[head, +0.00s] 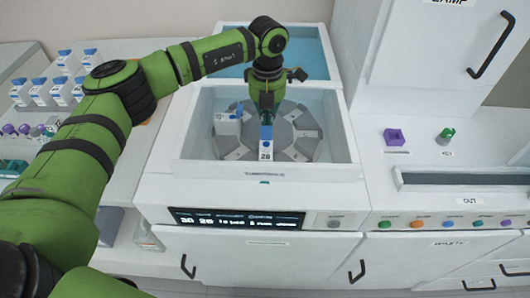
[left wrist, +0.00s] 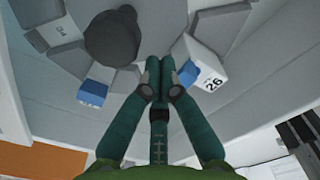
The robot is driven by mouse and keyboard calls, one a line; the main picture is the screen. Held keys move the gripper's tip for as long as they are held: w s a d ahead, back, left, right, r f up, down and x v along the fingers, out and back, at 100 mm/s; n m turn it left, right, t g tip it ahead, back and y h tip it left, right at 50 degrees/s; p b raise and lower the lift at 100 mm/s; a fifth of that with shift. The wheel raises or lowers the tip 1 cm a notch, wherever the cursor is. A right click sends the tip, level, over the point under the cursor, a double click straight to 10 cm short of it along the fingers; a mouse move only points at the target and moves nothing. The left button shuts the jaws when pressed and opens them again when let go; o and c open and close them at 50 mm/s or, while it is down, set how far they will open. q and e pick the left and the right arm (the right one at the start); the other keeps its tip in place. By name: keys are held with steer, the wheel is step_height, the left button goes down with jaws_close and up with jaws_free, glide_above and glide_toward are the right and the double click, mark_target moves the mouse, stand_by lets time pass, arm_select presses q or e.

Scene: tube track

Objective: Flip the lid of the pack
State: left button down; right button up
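A white pack (head: 272,152) with a blue top (head: 265,134) and a printed number stands at the near side of the grey rotor (head: 300,133). In the left wrist view the pack (left wrist: 208,66) reads 26, and its blue part (left wrist: 188,74) lies right beside my fingertips. My left gripper (head: 266,114) points down just above and behind this pack. In the left wrist view its fingers (left wrist: 166,68) are together with nothing visible between them. I cannot tell whether they touch the blue part. My right gripper is out of view.
A second pack (head: 227,124) with blue on top sits at the rotor's left. White walls (head: 175,155) surround the rotor well. Several blue-and-white packs (head: 62,90) stand on the left counter. A purple holder (head: 394,137) and a green-capped item (head: 446,135) are at the right.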

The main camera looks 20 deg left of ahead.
arm_select(q)
steer(key=shift+s+d+r+p, duration=0.1)
steer(key=shift+s+r+p, duration=0.1)
steer(key=shift+s, duration=0.25)
steer(key=shift+s+d+r+p, duration=0.1)
steer(key=shift+s+r+p, duration=0.05)
steer(key=shift+s, duration=0.3)
steer(key=shift+r, duration=0.1)
steer(key=shift+s+d+r+p, duration=0.25)
steer(key=shift+s+r+p, duration=0.3)
steer(key=shift+s, duration=0.3)
steer(key=shift+s+f, duration=0.1)
steer(key=shift+f, duration=0.1)
steer(key=shift+s+f+b, duration=0.15)
steer(key=shift+b, duration=0.15)
